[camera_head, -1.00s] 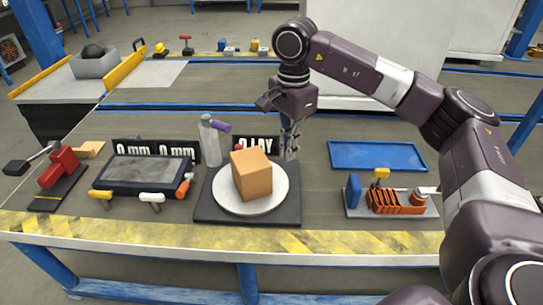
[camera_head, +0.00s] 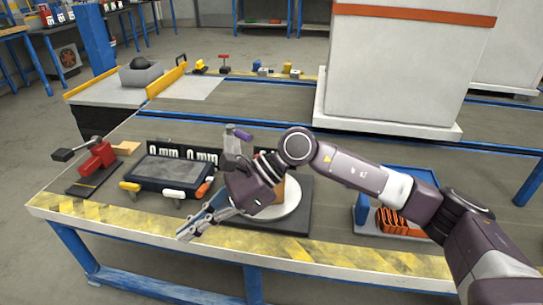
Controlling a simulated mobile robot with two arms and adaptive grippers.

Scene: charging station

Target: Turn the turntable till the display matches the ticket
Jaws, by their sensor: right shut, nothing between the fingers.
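The turntable has a white round plate (camera_head: 291,207) on a dark square base (camera_head: 302,220). A brown box (camera_head: 292,190) stands on the plate, mostly hidden behind my right gripper. My right gripper (camera_head: 186,236) is shut and empty. Its wrist is above the turntable and its fingers point down and left, over the striped front edge in the picture. The display behind the turntable is hidden by my arm. I cannot make out a ticket. My left gripper is not in view.
A grey bottle with a purple cap (camera_head: 231,138) stands behind the turntable. A red clamp device (camera_head: 97,158) is at the left. A blue tray (camera_head: 410,180) and an orange fixture (camera_head: 392,220) are at the right, partly behind my arm. A large white block (camera_head: 400,70) stands farther back.

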